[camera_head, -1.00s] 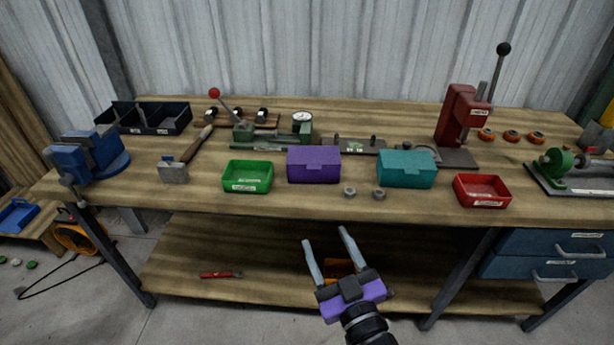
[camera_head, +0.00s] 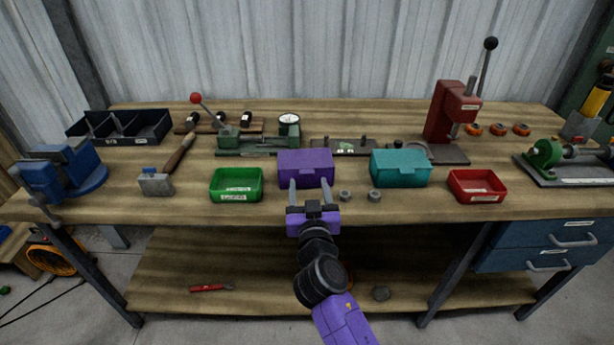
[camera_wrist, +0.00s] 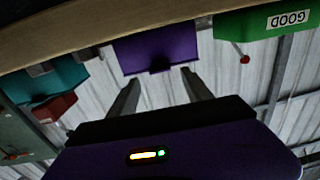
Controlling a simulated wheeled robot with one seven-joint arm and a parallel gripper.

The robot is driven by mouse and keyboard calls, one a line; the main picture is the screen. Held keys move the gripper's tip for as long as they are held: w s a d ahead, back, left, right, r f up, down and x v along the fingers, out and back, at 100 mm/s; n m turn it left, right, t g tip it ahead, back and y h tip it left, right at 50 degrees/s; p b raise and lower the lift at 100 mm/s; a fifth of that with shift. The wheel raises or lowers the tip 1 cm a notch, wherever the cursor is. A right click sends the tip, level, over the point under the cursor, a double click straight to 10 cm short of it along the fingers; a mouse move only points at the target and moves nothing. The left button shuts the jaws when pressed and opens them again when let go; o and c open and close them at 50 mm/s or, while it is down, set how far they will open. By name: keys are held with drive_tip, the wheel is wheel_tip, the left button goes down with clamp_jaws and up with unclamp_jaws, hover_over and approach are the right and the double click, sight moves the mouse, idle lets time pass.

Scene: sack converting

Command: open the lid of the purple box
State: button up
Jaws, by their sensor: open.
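The purple box (camera_head: 305,166) sits on the workbench between the green bin and the teal box, with its lid down. It also shows in the wrist view (camera_wrist: 158,48), upside down, ahead of the fingers, with a small dark tab at its edge. My gripper (camera_head: 308,186) is open and empty in front of the box, its two fingers pointing at the box's front. In the wrist view the fingertips (camera_wrist: 161,75) lie either side of the dark tab. I cannot tell whether they touch the box.
A green bin (camera_head: 236,194) stands left of the box and a teal box (camera_head: 400,181) to its right. Two small grey nuts (camera_head: 360,195) lie on the bench just right of my gripper. A red bin (camera_head: 477,197) is farther right. A green fixture (camera_head: 235,142) stands behind.

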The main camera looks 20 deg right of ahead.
sight(307, 174)
drive_tip(key=shift+x, duration=1.95)
clamp_jaws()
